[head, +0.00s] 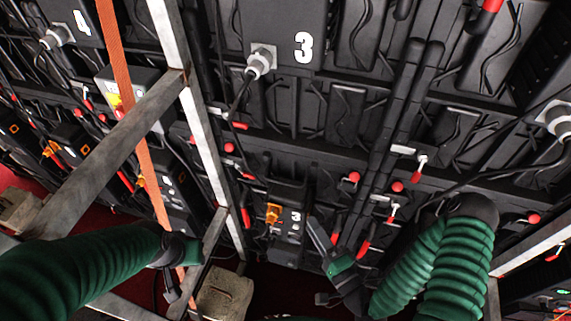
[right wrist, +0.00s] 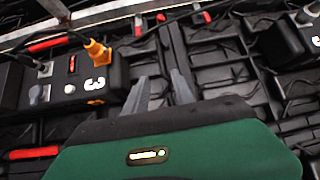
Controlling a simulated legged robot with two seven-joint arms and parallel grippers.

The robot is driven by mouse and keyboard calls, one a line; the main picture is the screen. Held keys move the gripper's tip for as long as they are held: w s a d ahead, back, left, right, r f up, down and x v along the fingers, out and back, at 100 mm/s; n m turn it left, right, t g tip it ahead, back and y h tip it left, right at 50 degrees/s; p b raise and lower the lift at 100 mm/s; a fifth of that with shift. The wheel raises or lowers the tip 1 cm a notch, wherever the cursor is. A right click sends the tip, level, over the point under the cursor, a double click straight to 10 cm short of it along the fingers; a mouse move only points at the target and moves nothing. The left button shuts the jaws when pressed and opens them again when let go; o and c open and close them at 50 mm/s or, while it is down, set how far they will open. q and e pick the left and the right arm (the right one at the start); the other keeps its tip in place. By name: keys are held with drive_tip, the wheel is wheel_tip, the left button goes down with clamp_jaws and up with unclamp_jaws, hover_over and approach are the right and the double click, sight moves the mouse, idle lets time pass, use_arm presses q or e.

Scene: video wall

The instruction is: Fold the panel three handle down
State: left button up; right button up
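Panel three is a black video-wall panel with a large white 3 (head: 303,47) at the top of the head view. A smaller black box marked 3 (head: 287,220), with an orange plug, hangs lower down; it also shows at left in the right wrist view (right wrist: 85,85). Red handles (head: 363,247) hang just right of my right gripper (head: 313,222); which belongs to panel three I cannot tell. The right gripper's two grey fingers stand apart and empty in the right wrist view (right wrist: 160,75), before the black panel backs. My left gripper (head: 172,290) is low at left, its fingers unclear.
A grey metal truss (head: 205,140) crosses the left side, with an orange strap (head: 122,80) beside it. Another metal beam (head: 535,248) is at lower right. Cables hang across the panels. A concrete-like block (head: 225,292) stands on the red floor below.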

sight(283, 182)
drive_tip(key=b+x, duration=0.2)
drive_tip(key=x, duration=1.4)
drive_tip(key=shift+w+a, duration=0.15)
drive_tip(key=shift+w, duration=0.05)
drive_tip(key=shift+w+a, duration=0.1)
drive_tip(key=shift+a, duration=0.15)
drive_tip(key=shift+d, duration=0.1)
clamp_jaws()
